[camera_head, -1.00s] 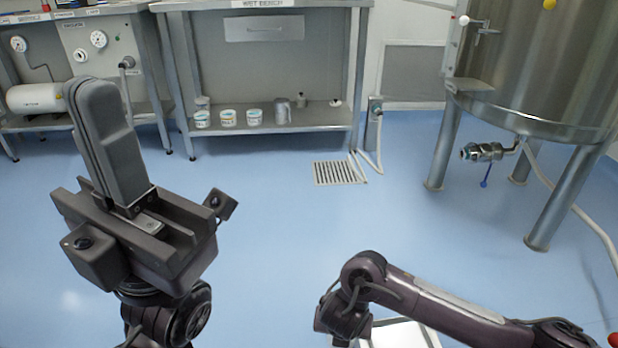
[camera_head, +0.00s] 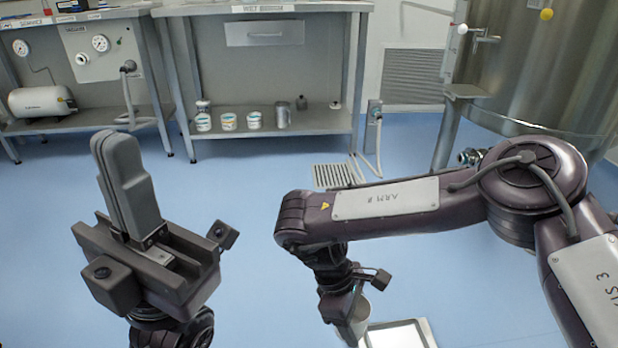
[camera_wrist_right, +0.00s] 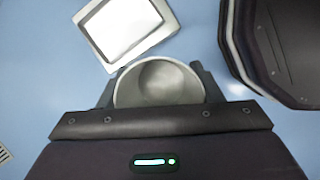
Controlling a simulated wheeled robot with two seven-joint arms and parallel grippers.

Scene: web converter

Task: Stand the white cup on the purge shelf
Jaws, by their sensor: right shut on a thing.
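The white cup (camera_wrist_right: 158,85), whitish-grey inside and seen from above in the right wrist view, sits between the fingers of my right gripper (camera_wrist_right: 155,88). My right gripper is shut on it. In the head view the cup (camera_head: 361,312) shows partly behind my right gripper (camera_head: 352,325), low and beside a pale tray. My left gripper (camera_head: 122,170) points up at the left, its fingers together and empty. I cannot tell which surface is the purge shelf; a small metal ledge (camera_head: 466,91) juts from the steel tank.
A pale metal-rimmed tray (camera_head: 428,330) lies beside the cup. The wet bench (camera_head: 262,8) stands at the back, with several tubs on its lower shelf (camera_head: 315,120). The steel tank (camera_head: 540,70) stands right. Blue floor (camera_head: 250,190) lies clear between.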

